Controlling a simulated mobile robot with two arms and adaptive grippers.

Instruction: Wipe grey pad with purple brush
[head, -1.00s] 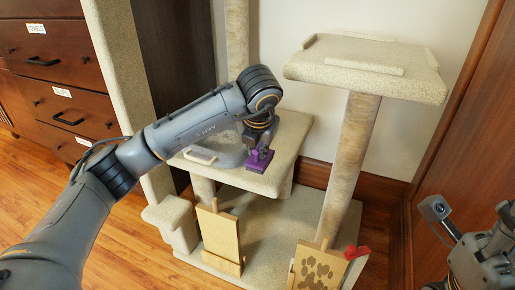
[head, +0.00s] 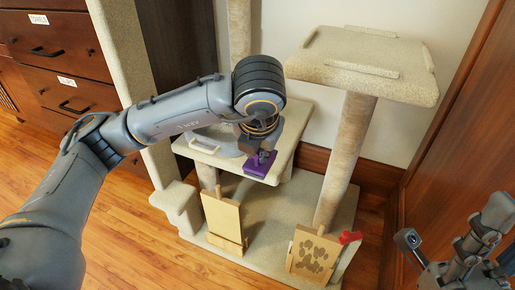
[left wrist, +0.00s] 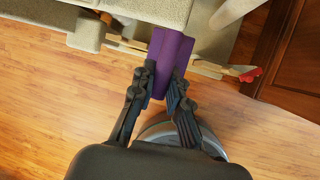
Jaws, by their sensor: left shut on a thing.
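The purple brush (head: 260,166) is held by my left gripper (head: 263,152), over the front right edge of the beige middle platform (head: 287,150). In the left wrist view my left gripper (left wrist: 159,88) is shut on the purple brush (left wrist: 171,55). A grey rounded patch, apparently the grey pad (head: 220,139), lies on that platform to the left of the brush, partly hidden by my left arm. I cannot tell whether the brush touches the platform. My right gripper (head: 455,255) shows only partly at the lower right, and its jaws are unclear.
The platform belongs to a cat tree with a higher right shelf (head: 365,66) on a post. A small white handle-like piece (head: 204,147) is beside the pad. Wooden boards (head: 222,217) and a red item (head: 349,237) are lower down. A drawer cabinet (head: 62,60) stands left.

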